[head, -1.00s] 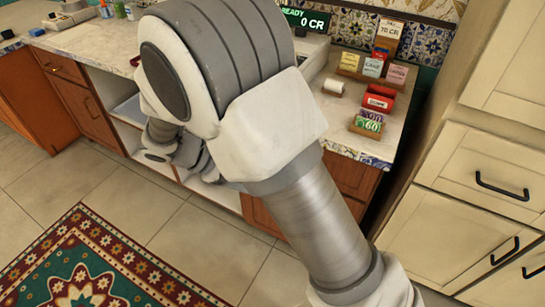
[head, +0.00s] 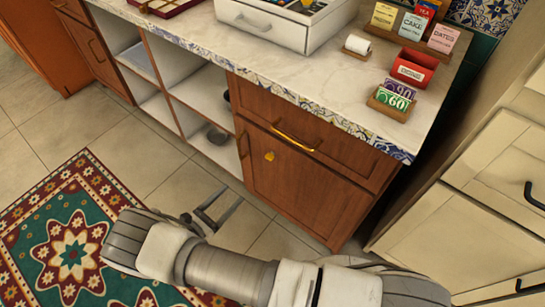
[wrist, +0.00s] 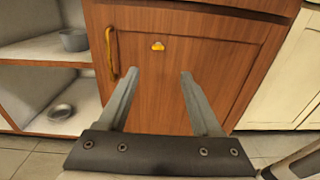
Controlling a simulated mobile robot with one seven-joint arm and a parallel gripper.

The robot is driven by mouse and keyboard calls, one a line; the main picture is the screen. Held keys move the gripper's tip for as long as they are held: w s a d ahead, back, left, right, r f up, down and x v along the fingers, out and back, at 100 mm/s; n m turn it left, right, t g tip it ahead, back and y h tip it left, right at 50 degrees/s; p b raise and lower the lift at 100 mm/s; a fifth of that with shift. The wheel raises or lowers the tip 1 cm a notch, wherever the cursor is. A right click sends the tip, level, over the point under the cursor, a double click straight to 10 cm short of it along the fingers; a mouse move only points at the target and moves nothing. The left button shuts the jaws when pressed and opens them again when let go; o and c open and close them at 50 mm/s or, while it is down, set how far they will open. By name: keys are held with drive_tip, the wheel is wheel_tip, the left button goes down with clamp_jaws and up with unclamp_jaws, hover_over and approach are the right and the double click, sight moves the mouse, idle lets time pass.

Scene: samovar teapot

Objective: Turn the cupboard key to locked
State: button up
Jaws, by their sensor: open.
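The cupboard door (head: 300,195) is reddish-brown wood, below a drawer at the right end of the counter; it looks closed. A small yellow key (head: 269,156) sits on its upper left part, and it also shows in the wrist view (wrist: 158,46), with its wide part lying roughly level. A brass handle (wrist: 112,53) stands upright on the door's left edge. My gripper (head: 219,206) is open and empty, out in front of the door and lower than the key. In the wrist view its two fingers (wrist: 158,75) point toward the door, below the key and apart from it.
Open shelves (head: 190,95) with grey bowls stand left of the door. The drawer above has a brass handle (head: 298,138). A cream cabinet (head: 500,190) stands at the right. Tiled floor and a patterned rug (head: 70,240) lie in front.

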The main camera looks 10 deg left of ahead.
drive_tip(key=b, duration=0.2)
approach(267, 158)
drive_tip(key=shift+t, duration=0.3)
drive_tip(key=x, duration=0.8)
drive_tip(key=shift+w+d+f, duration=0.2)
drive_tip(key=shift+w+d, duration=0.05)
drive_tip(key=shift+d, duration=0.1)
clamp_jaws()
